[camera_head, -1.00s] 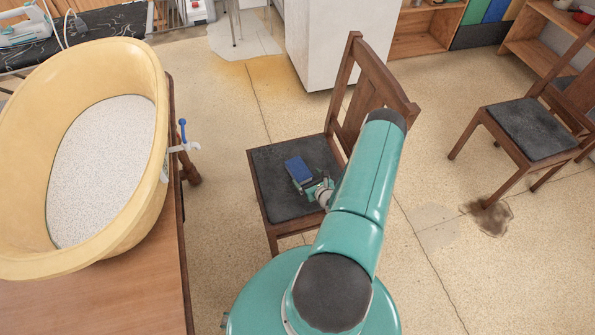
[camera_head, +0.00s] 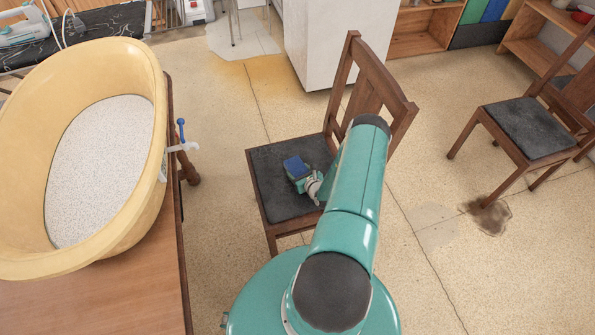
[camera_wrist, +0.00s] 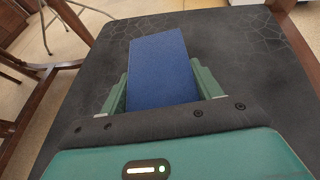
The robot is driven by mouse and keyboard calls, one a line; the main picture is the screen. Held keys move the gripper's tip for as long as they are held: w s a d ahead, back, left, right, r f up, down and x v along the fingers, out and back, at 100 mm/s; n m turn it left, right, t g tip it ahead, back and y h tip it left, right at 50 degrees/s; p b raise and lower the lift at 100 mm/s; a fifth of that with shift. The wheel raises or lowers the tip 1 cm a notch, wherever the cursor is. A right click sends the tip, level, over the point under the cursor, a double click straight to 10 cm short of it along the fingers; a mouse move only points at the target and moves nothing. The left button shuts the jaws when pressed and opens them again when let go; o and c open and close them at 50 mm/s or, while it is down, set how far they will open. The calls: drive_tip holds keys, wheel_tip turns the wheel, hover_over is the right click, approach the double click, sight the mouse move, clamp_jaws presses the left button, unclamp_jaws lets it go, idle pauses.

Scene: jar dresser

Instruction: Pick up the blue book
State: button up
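The blue book (camera_head: 297,167) lies on the dark seat of the wooden chair (camera_head: 276,203) in the head view. My gripper (camera_head: 304,180) is at the book's near end, low over the seat. In the wrist view the book (camera_wrist: 162,68) sits between the two green fingers of my gripper (camera_wrist: 163,85), one along each side. I see no clear gap between fingers and book, but I cannot tell whether they press on it. The book's near end is hidden behind the gripper body. The book appears to be on the seat, not raised.
A wooden table (camera_head: 95,300) with a large yellow tub (camera_head: 150,205) stands to the left. A second chair (camera_head: 528,128) is farther right. Open floor lies between the chairs.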

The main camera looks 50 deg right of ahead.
drive_tip(key=shift+c, duration=0.7)
drive_tip(key=shift+r, duration=0.1)
